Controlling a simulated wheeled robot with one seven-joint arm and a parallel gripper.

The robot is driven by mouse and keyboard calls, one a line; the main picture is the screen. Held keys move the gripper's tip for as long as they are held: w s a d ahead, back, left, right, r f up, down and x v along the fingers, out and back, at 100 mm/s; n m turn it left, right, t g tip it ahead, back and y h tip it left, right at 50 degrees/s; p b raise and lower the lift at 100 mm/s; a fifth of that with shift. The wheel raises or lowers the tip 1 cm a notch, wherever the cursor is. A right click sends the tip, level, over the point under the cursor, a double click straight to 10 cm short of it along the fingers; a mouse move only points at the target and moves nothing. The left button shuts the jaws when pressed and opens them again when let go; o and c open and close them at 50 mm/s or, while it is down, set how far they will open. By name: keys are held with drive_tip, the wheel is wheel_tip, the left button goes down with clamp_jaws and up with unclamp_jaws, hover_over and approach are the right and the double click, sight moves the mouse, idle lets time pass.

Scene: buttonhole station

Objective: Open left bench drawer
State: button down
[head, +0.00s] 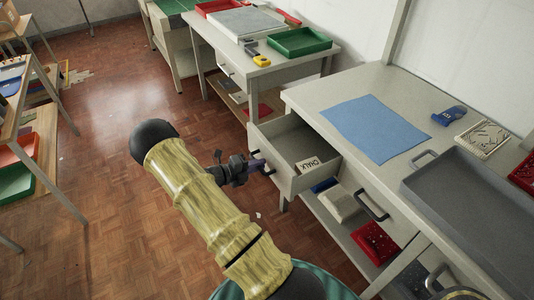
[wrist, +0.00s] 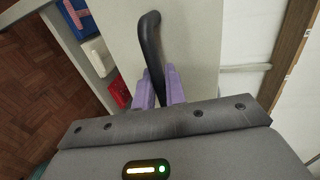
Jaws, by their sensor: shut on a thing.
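The left bench drawer (head: 318,178) stands pulled out from the grey bench (head: 325,92), its inside open to view. In the wrist view, the fingers (wrist: 158,88) close around the black bar handle (wrist: 150,40), which stands out from the pale drawer front (wrist: 195,35). Part of the handle is hidden between the fingers.
A second drawer handle (head: 372,205) is to the right on the same bench. A blue mat (head: 375,127), a blue item (head: 449,116) and a grey tray (head: 480,215) are on the bench top. A red box (head: 374,242) is on the lower shelf. The wooden floor (head: 110,120) at left is open.

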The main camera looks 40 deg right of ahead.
drive_tip(key=f+p+v, duration=0.1)
drive_tip(key=v, duration=0.7)
drive_tip(key=shift+a+f+p, duration=0.3)
drive_tip(key=shift+a+f, duration=0.1)
drive_tip(key=shift+a, duration=0.15)
drive_tip(key=shift+w, duration=0.1)
drive_tip(key=c, duration=1.5)
unclamp_jaws()
drive_tip(key=shift+c, duration=0.2)
drive_tip(key=b+v, duration=0.1)
drive_tip(key=v, duration=1.6)
drive_tip(key=shift+a, duration=0.15)
drive_tip(key=shift+r, duration=0.1)
